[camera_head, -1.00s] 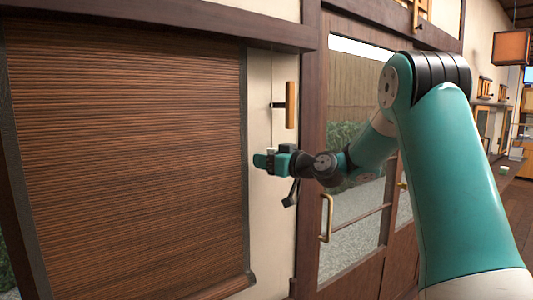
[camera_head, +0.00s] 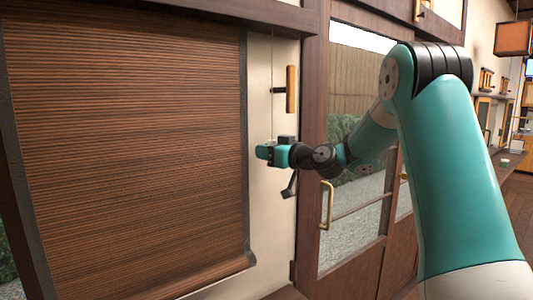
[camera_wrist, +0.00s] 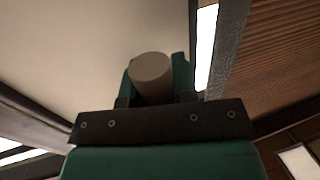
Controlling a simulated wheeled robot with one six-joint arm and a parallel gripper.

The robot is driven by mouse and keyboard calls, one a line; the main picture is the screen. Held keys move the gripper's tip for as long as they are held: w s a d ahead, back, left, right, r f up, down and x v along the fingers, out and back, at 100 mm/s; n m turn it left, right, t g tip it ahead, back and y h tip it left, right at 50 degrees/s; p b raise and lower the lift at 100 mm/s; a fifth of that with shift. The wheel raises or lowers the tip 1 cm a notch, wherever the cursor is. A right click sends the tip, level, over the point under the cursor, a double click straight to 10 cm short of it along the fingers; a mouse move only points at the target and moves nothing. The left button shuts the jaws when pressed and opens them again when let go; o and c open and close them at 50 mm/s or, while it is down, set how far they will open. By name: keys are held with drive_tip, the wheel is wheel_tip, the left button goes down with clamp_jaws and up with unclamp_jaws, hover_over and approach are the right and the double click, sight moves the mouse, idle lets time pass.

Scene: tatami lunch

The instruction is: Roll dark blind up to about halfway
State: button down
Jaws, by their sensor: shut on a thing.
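The dark brown slatted blind (camera_head: 130,150) hangs on the left of the head view. It covers nearly all of its window, and its bottom bar (camera_head: 215,278) is low down. A thin cord (camera_head: 272,70) runs down the cream wall beside the blind to my gripper (camera_head: 264,153). In the wrist view my gripper (camera_wrist: 153,82) is shut on a beige round cord pull (camera_wrist: 152,70), which sits between the two green fingers. The pull is mostly hidden by the gripper in the head view. The blind also shows in the wrist view (camera_wrist: 275,60).
A wooden bar on a black bracket (camera_head: 291,90) is fixed to the wall just above and right of my gripper. A dark-framed glass door (camera_head: 355,215) with a handle (camera_head: 326,205) stands right of it. Dark beams frame the wall. A lantern (camera_head: 514,38) hangs far right.

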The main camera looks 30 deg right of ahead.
wheel_tip(320, 180, down, 21)
drive_tip(key=b, duration=2.2)
drive_tip(key=shift+b, duration=0.35)
drive_tip(key=c, duration=0.9)
unclamp_jaws()
drive_tip(key=shift+r, duration=0.1)
drive_tip(key=shift+s, duration=0.1)
drive_tip(key=b+v, duration=0.3)
drive_tip(key=v, duration=1.4)
drive_tip(key=shift+s, duration=0.15)
drive_tip(key=shift+d, duration=0.1)
